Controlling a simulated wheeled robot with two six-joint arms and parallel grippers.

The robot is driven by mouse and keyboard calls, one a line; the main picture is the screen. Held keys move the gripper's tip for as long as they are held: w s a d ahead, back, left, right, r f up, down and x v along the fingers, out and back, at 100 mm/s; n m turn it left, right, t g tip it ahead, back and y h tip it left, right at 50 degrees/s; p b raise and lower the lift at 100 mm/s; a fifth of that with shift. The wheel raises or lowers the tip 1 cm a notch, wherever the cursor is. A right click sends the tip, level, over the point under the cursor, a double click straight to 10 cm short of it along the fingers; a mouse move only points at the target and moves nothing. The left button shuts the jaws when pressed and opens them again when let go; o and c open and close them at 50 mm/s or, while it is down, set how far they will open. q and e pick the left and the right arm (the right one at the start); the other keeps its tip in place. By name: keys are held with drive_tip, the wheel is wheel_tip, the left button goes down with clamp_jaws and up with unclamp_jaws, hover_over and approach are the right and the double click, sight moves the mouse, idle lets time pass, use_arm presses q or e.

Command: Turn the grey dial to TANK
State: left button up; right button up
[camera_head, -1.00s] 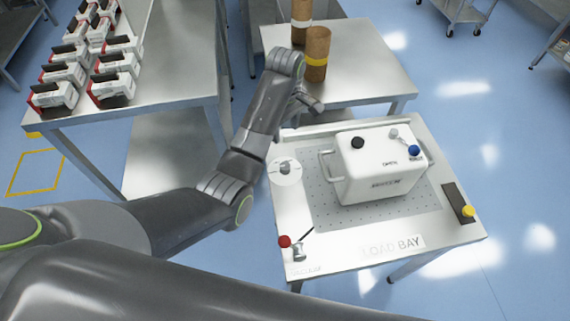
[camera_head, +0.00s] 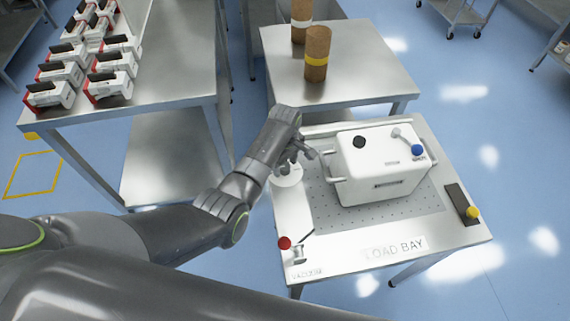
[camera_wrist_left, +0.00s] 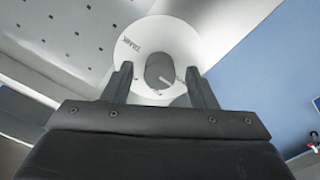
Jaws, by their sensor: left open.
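The grey dial (camera_wrist_left: 160,72) sits on a round white plate (camera_wrist_left: 187,38) in the left wrist view. The word TANK stands on the plate to the left of the dial; a second label at the right is partly hidden. A pale line on the dial points right and slightly down, toward that second label. My left gripper (camera_wrist_left: 159,68) is open, with one finger on each side of the dial in this view; I cannot tell if they touch it. In the head view the left gripper (camera_head: 298,152) is above the plate (camera_head: 286,178) and hides the dial.
A white machine box (camera_head: 380,170) with handles and black, grey and blue knobs stands right of the plate on the load bay table (camera_head: 440,235). A red knob (camera_head: 284,243) by VACUUM is at the front left, a yellow one (camera_head: 473,212) at the right.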

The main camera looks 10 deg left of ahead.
use_arm(q)
drive_tip(key=shift+f, duration=0.25)
drive_tip(key=c, duration=1)
drive_tip(key=shift+o, duration=0.2)
